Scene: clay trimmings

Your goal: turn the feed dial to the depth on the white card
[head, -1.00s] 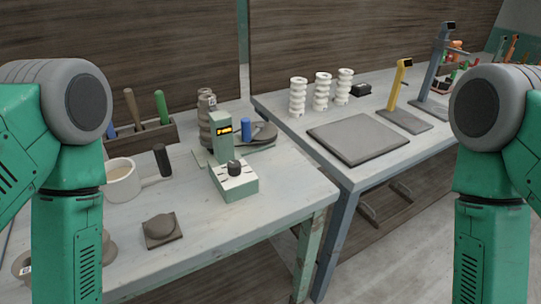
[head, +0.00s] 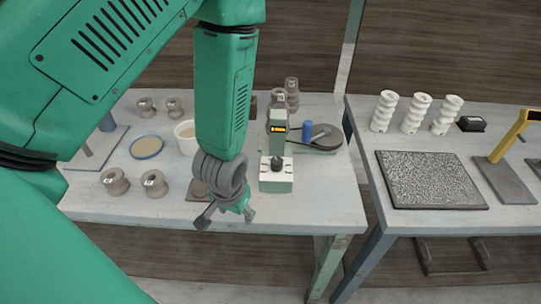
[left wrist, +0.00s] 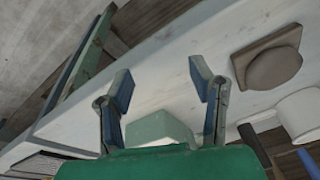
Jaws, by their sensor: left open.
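The feed dial (head: 276,164) is a black knob on a pale green box (head: 276,186) with a white top, at the foot of a green post (head: 277,142) with a small lit orange display. Its setting is too small to read. I cannot make out a white card with a readable depth. My left gripper (head: 226,214) is open and empty, pointing down near the table's front edge, left of and nearer than the box. In the left wrist view its two fingers (left wrist: 161,88) are spread, with a pale green block (left wrist: 160,128) showing between them. My right gripper is not in view.
A clay disc on a square board (left wrist: 268,62) lies beside the left gripper. A white mug (head: 185,138) and several clay spools (head: 115,181) stand left. A blue cylinder (head: 307,131) stands behind the box. A speckled slab (head: 430,180) lies on the right table, across a gap.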

